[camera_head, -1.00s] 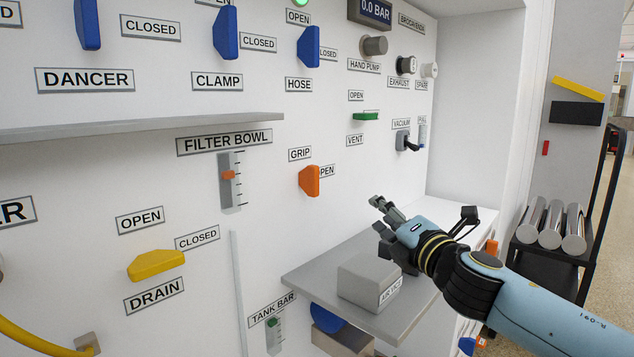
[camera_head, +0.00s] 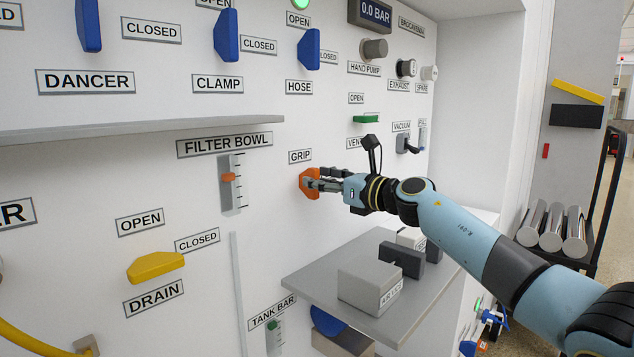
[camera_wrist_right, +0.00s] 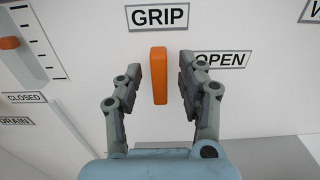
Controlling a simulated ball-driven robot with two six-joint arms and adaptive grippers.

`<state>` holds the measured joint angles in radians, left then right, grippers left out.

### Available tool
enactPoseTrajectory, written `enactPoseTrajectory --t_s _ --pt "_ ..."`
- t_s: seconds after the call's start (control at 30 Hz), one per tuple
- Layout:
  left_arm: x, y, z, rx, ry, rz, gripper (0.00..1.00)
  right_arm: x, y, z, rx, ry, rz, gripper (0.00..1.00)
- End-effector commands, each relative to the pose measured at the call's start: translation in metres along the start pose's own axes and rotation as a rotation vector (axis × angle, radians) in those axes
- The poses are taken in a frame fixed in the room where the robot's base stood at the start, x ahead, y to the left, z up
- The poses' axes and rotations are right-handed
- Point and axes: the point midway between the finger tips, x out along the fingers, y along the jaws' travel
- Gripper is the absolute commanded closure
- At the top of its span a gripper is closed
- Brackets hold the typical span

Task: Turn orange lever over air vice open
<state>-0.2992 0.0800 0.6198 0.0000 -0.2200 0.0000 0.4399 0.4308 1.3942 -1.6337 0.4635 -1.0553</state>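The orange lever (camera_head: 309,184) is on the white panel under the GRIP label (camera_head: 301,156). In the right wrist view the orange lever (camera_wrist_right: 159,75) stands upright below the GRIP label, with the OPEN label (camera_wrist_right: 221,60) to its right. My right gripper (camera_head: 318,184) is at the lever; in the right wrist view its fingers (camera_wrist_right: 159,84) are open on both sides of the lever, with gaps between. The air vice (camera_head: 370,284), a grey block pair with a dark jaw (camera_head: 401,259), sits on a grey shelf below. My left gripper is not in view.
The grey shelf (camera_head: 330,294) juts out below my right arm. A green VENT lever (camera_head: 366,119) and a VACUUM lever (camera_head: 408,144) are to the upper right. A filter bowl slider (camera_head: 231,186) is left of the lever. A yellow DRAIN lever (camera_head: 155,266) is lower left.

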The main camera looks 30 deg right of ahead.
Motion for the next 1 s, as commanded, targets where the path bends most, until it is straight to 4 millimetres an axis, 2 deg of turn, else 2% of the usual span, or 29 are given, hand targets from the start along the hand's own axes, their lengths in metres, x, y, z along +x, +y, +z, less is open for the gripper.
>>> enactPoseTrajectory --t_s 0.13,0.4,0.7,1.0 --pt "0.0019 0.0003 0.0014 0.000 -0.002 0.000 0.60 0.0109 0.0006 -0.0002 0.002 0.000 0.001 0.61" --pt "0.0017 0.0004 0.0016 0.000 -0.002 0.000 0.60 0.0123 0.0007 0.0001 0.002 0.000 0.001 0.61" --pt "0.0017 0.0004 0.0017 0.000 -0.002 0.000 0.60 0.0120 0.0006 0.0000 0.002 0.000 0.001 0.98" --pt "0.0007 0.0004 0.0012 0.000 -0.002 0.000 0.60 0.0119 0.0005 0.0003 0.010 0.000 0.001 1.00"
